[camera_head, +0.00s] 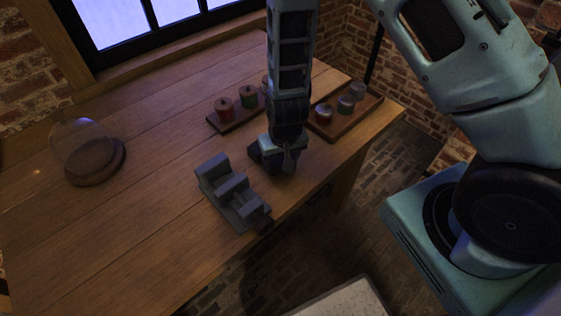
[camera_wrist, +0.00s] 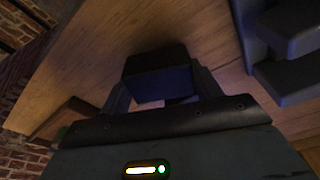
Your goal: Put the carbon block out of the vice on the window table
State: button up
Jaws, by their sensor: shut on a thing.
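My gripper (camera_head: 285,163) is over the table near its front edge, to the right of the vice. In the wrist view, my gripper (camera_wrist: 162,95) is shut on a dark carbon block (camera_wrist: 157,62), which sits between the two fingers. The grey vice (camera_head: 231,192) stands on the wooden window table (camera_head: 130,220); part of it shows at the top right of the wrist view (camera_wrist: 285,45). The block is apart from the vice. I cannot tell whether its underside touches the tabletop. In the head view my gripper mostly hides the block.
A wooden tray (camera_head: 229,124) with red and green coils stands behind my gripper. Another tray (camera_head: 331,128) with small jars stands at the right edge. A glass dome on a wooden base (camera_head: 95,165) is at the left. The table between dome and vice is clear.

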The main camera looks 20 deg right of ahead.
jog(key=shift+f, duration=0.9)
jog(key=shift+f, duration=0.15)
jog(key=o, duration=1.1)
